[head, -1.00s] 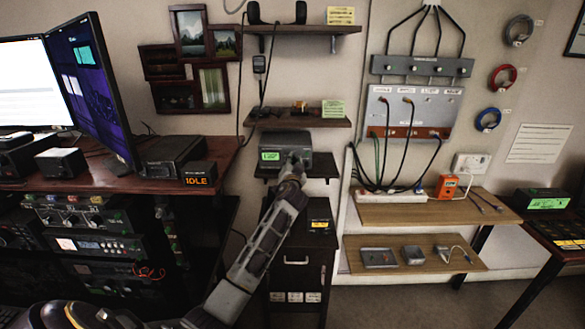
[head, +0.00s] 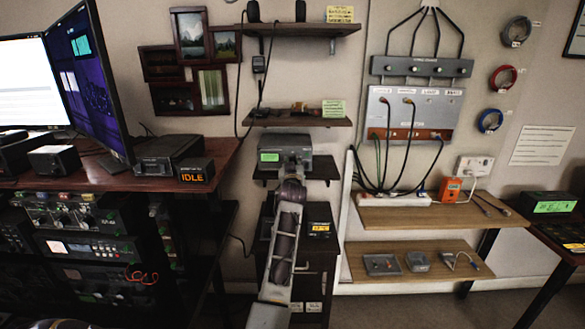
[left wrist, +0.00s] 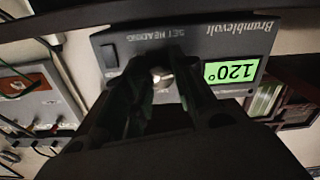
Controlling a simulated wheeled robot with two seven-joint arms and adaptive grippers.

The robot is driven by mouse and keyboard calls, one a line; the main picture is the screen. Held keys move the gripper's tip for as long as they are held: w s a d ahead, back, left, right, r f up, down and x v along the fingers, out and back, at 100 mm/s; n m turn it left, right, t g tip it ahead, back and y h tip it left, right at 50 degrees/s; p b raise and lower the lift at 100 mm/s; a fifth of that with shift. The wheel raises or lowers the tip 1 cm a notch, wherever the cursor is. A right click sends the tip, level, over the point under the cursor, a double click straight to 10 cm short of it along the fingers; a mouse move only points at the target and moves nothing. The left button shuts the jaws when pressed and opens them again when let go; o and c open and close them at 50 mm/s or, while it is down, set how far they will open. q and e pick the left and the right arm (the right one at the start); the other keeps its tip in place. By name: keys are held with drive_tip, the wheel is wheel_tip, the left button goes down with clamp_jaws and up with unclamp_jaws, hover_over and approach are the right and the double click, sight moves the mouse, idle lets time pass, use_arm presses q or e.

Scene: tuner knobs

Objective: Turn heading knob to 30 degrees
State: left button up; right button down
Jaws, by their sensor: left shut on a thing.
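The heading unit (head: 271,141) is a grey box on a small dark shelf in the middle of the head view. Its green display (head: 269,157) is too small to read there. In the left wrist view the unit appears upside down, with the label "SET HEADING", and its display (left wrist: 232,72) reads 120°. My left gripper (head: 292,166) is at the unit's front. In the left wrist view its dark fingers (left wrist: 160,85) are shut on the silvery round heading knob (left wrist: 162,76), one on each side. The fingers partly cover the knob. My right gripper is not in view.
A dark shelf (head: 300,121) hangs above the unit, and a black cabinet (head: 318,215) stands below it. Wooden shelves (head: 430,212) with cables and a power strip are to the right. A desk (head: 110,180) with monitors is at the left.

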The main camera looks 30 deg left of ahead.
use_arm(q)
drive_tip(key=shift+d+f+n, duration=0.1)
drive_tip(key=shift+f+n, duration=0.05)
drive_tip(key=shift+n, duration=0.95)
drive_tip(key=o, duration=1.1)
drive_tip(key=shift+c, duration=0.2)
drive_tip(key=shift+r, duration=0.25)
wheel_tip(320, 180, up, 10)
drive_tip(key=shift+f, duration=0.15)
